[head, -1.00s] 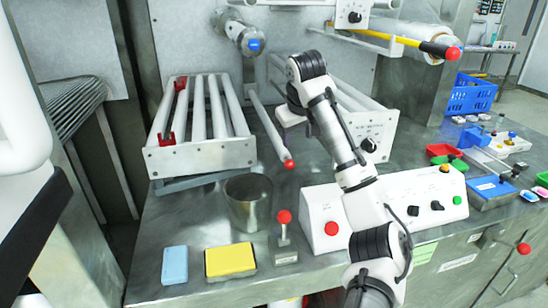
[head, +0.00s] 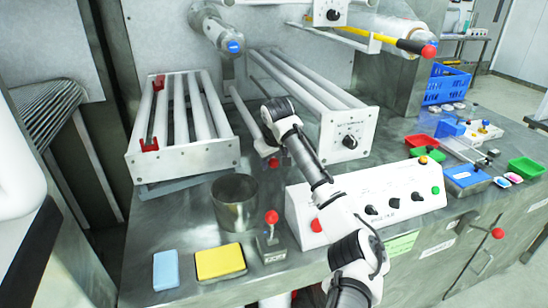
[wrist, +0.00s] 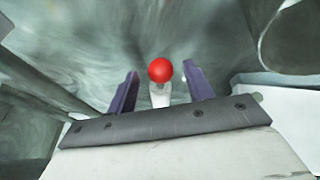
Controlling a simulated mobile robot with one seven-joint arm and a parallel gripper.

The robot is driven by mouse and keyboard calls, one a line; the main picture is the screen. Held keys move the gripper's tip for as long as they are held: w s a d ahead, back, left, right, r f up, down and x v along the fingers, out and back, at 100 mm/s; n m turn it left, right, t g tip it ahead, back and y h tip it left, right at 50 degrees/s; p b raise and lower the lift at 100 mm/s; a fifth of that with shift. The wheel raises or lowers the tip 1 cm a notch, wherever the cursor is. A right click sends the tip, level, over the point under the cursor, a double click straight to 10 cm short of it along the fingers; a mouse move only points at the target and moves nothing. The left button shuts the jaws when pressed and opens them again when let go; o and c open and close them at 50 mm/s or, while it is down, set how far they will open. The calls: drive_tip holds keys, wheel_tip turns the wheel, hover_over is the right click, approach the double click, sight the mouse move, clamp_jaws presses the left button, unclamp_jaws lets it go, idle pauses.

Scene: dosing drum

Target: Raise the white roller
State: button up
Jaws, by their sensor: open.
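A white rod (head: 242,107) with a red ball end (head: 274,162) slants down toward the front between two sets of white rollers. My arm hides part of the rod in the head view. In the wrist view the red ball (wrist: 159,70) and a short piece of white rod sit between the two purple fingers of my gripper (wrist: 160,68). The fingers are apart, with a gap on each side of the rod. White rollers lie in the left frame (head: 185,110) and the right unit (head: 300,80). I cannot tell which one the task means.
A metal cup (head: 235,205) and a small red-knobbed lever (head: 271,217) stand in front. A white control box (head: 365,195) is at right. A yellow sponge (head: 219,261) and a blue one (head: 165,270) lie at front left.

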drive_tip(key=shift+w+f, duration=0.25)
drive_tip(key=shift+f, duration=0.3)
clamp_jaws()
